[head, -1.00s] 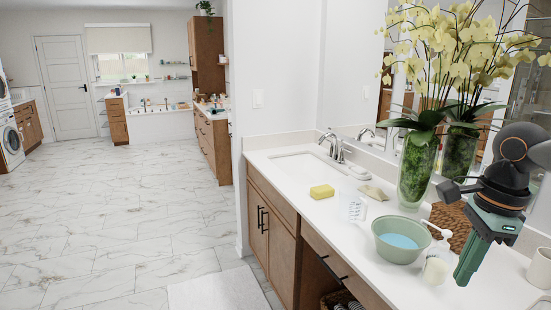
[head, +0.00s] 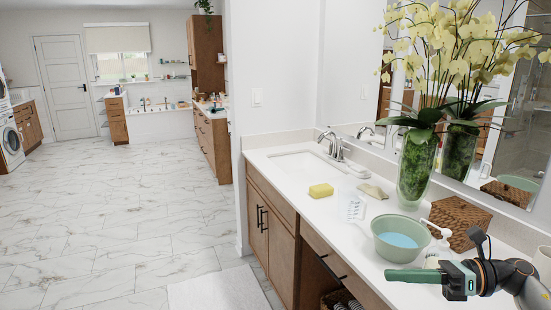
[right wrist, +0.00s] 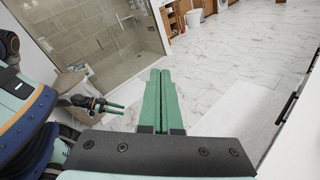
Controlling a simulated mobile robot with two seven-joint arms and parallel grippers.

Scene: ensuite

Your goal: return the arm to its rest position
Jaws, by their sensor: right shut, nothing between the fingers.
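My right gripper (head: 390,275) is shut and empty. Its green fingers point left above the front part of the white counter, in front of the soap dispenser. In the right wrist view its fingers (right wrist: 160,78) lie together, with the marble floor behind them. A second gripper with green fingers, my left one (right wrist: 118,107), shows small at the left of the right wrist view. I cannot tell whether it is open or shut. It is not in the head view.
The counter (head: 345,235) bears a green bowl (head: 398,240) of blue liquid, a soap dispenser (head: 438,250), a yellow sponge (head: 321,190), a clear cup (head: 352,207), a wicker tray (head: 460,215) and an orchid vase (head: 415,170). A white cup (head: 543,265) stands at the right edge. The floor at left is clear.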

